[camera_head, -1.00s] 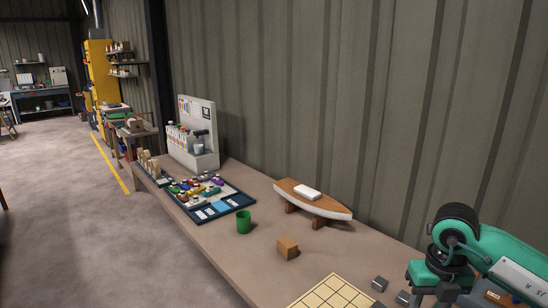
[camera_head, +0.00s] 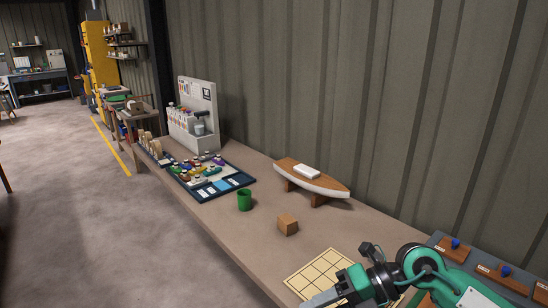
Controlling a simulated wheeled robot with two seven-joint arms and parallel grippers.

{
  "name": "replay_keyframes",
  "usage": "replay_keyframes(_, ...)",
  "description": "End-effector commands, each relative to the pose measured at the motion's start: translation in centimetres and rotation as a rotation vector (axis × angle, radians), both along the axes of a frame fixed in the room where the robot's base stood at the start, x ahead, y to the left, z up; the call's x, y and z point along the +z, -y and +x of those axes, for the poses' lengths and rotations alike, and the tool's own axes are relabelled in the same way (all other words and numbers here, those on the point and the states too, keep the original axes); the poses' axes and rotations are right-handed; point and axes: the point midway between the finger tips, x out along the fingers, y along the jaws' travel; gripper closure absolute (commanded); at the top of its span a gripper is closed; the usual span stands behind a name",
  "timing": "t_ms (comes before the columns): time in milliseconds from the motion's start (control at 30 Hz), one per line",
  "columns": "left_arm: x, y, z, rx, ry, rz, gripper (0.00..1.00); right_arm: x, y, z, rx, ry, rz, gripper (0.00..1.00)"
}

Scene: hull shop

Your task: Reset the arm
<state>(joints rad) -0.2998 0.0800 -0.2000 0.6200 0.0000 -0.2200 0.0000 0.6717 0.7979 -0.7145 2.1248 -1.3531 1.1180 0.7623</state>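My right arm comes in from the bottom right, green and black. Its grey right gripper (camera_head: 322,299) is at the bottom edge, over the near part of the pale grid board (camera_head: 318,270). It is seen from the side and partly cut off, so I cannot tell whether it is open or shut. I see nothing held in it. My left arm and gripper are not in view.
A panel with blue knobs (camera_head: 532,257) is at right. A corrugated wall backs the bench.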

Motion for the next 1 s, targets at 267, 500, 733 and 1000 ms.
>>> replay_keyframes(267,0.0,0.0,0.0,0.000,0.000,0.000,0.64,7.2,-4.7,-0.7,-0.197,-0.123,0.659,0.56)
replay_keyframes(500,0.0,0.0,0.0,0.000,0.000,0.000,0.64,9.9,-1.5,2.7,-0.580,-0.291,1.083,0.56)
replay_keyframes(733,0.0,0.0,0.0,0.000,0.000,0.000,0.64,5.8,4.9,6.0,-1.084,-0.509,1.298,0.56)
replay_keyframes(1000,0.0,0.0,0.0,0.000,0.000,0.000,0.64,-6.3,11.9,4.3,-1.750,-0.834,1.232,0.56)
